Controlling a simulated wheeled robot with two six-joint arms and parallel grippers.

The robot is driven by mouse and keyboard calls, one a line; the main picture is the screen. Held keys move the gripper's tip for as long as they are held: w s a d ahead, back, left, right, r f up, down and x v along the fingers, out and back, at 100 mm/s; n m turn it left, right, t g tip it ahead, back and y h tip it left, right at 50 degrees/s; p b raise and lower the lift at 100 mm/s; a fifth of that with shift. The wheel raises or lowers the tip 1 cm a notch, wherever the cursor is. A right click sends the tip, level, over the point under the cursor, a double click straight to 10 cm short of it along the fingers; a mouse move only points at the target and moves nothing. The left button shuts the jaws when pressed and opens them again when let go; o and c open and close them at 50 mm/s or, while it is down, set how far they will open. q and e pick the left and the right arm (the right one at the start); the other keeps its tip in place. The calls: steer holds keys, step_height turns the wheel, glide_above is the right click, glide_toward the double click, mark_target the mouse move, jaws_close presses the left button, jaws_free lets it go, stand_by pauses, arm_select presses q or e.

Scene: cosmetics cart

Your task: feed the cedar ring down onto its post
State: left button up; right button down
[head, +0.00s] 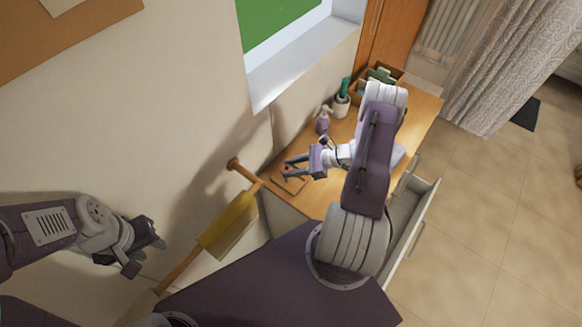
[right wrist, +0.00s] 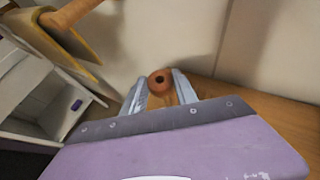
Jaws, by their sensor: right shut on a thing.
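The cedar ring (right wrist: 160,76), reddish brown with a dark hole, sits between the fingertips of my right gripper (right wrist: 159,92) in the right wrist view. In the head view my right gripper (head: 286,168) is shut on it, low over the far left part of the wooden desk. A brown flat piece (head: 292,184) lies on the desk just under the gripper. I cannot make out the post clearly; the fingers and ring may hide it. My left gripper (head: 144,250) is open and empty, away from the desk at the lower left.
A purple bottle (head: 323,122), a white cup (head: 341,105) with a green item and a wooden organizer (head: 384,76) stand along the desk's back. A drawer (head: 414,218) stands open at the right.

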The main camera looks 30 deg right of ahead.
steer(key=shift+f+b, duration=0.9)
steer(key=shift+f, duration=0.15)
stand_by(0.4)
steer(key=c, duration=0.9)
jaws_free()
steer(key=shift+d, duration=0.1)
steer(key=b+v, duration=0.3)
steer(key=v, duration=0.6)
steer(key=shift+r, duration=0.15)
